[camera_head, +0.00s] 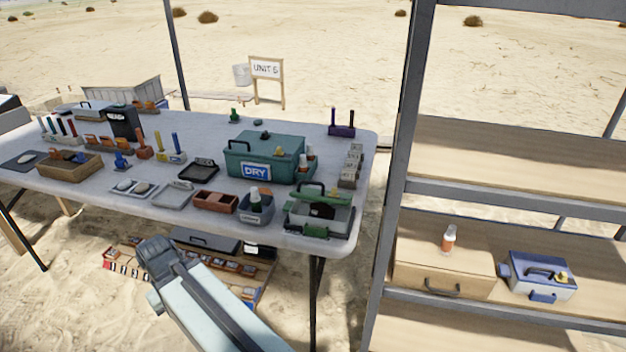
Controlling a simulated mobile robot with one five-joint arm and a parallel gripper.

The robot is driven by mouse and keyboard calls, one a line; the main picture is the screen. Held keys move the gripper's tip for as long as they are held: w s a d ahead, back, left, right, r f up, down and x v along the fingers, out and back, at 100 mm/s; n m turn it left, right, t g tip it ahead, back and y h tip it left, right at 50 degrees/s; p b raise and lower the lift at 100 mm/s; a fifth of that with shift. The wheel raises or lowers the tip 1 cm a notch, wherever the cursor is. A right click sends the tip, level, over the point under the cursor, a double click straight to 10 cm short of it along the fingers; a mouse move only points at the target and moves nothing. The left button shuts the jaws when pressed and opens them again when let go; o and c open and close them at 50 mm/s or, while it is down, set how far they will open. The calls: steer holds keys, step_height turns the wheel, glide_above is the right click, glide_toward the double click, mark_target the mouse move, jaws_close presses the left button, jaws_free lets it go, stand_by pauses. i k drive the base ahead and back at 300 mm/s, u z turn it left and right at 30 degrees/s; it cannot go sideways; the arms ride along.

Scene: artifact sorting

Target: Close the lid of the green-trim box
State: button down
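The green-trim box (325,230) is a light grey box at the table's front right corner. Its green lid (335,197) appears raised at the back, with a dark handle on it. A dark item shows inside the box, too small to make out. My gripper (155,265) is at the end of my arm, low in front of the table and well to the left of the box. It is apart from the box. Its fingertips are not clear, so I cannot tell whether it is open or shut.
A teal DRY box (262,157) stands behind the green-trim box. A grey-blue bin (256,210) is close on its left, small grey blocks (351,168) behind it. A shelf post (398,170) rises right of the table. Trays (238,262) lie on the sand below.

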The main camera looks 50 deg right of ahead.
mark_target(303, 193)
steer(key=u, duration=0.05)
steer(key=k, duration=0.95)
steer(key=u, duration=1.3)
